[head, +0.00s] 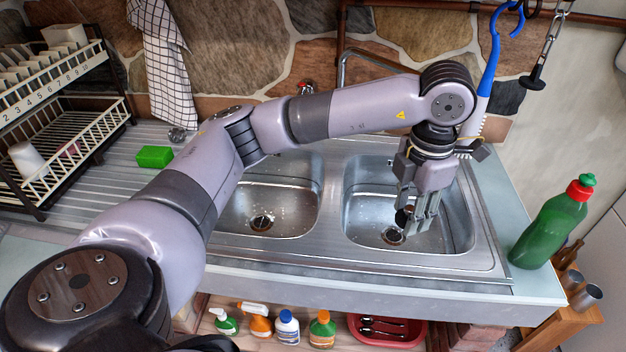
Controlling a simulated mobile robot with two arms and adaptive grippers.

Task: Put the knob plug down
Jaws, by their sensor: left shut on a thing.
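My left gripper (418,218) points down into the right sink basin (372,188), near its middle. It is shut on the knob plug (402,217), a small dark piece at the left side of the fingertips. The fingers hide part of the plug. The basin's drain (393,236) shows just below and slightly left of the plug. I cannot tell whether the plug touches the basin floor. My right gripper is not in view.
The left basin (285,205) is empty, with an open drain. A green bottle (550,225) stands right of the sink. A brush with a blue handle (490,60) and a black plug on a chain (533,77) hang behind. A green sponge (154,156) lies on the drainboard.

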